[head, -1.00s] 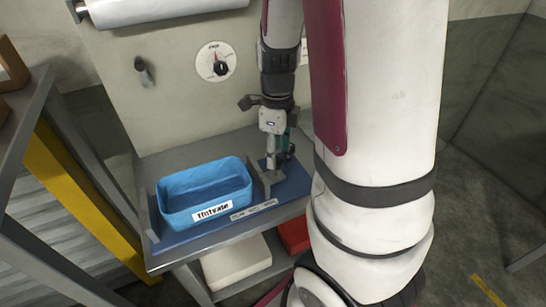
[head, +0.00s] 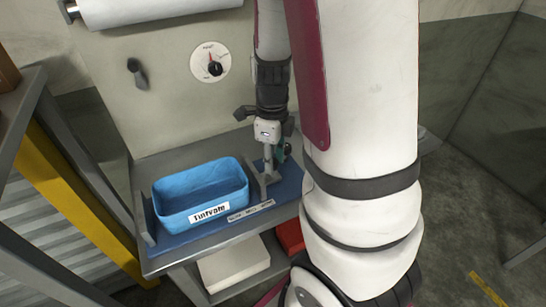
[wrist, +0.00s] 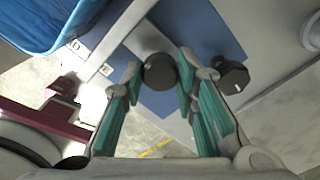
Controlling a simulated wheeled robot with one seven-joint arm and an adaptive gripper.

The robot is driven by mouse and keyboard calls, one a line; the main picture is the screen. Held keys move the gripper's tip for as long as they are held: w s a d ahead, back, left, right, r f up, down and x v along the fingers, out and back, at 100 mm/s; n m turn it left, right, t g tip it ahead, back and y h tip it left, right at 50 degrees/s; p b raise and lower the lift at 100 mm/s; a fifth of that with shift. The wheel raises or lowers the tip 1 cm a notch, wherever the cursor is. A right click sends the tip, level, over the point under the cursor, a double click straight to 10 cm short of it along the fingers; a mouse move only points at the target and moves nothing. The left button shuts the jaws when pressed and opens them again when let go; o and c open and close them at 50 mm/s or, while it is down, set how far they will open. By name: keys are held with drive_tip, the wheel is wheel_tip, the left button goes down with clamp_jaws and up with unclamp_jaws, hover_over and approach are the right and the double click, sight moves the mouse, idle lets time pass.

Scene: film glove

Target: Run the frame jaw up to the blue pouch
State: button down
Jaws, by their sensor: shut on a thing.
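The blue pouch (head: 203,192), an open-topped soft box with a white label, stands on a blue base (head: 180,240). The grey frame jaw (head: 257,181) is an upright bar just right of the pouch; the wrist view shows the bar (wrist: 118,36) with a narrow gap to the pouch (wrist: 35,22). My gripper (head: 270,165) reaches down right of the jaw. In the wrist view its teal fingers (wrist: 160,88) are closed around a dark round knob (wrist: 158,70). How the knob joins the jaw is partly hidden.
A second black knob (wrist: 232,76) sits just right of my fingers. A grey fixed end plate (head: 143,218) stands left of the pouch. A dial (head: 210,62) and a dark hook (head: 137,72) are on the wall panel behind. A white box (head: 234,265) and a red box (head: 290,236) lie below.

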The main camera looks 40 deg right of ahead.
drive_tip(key=a+p, duration=0.1)
drive_tip(key=a, duration=0.1)
drive_tip(key=w+a, duration=0.1)
drive_tip(key=shift+a+r+p, duration=0.15)
drive_tip(key=shift+a+p, duration=0.2)
drive_tip(key=shift+p, duration=0.05)
drive_tip(key=shift+w+a, duration=0.15)
drive_tip(key=shift+a, duration=0.15)
drive_tip(key=c, duration=1.2)
unclamp_jaws()
drive_tip(key=shift+c, duration=0.2)
wheel_tip(320, 180, up, 12)
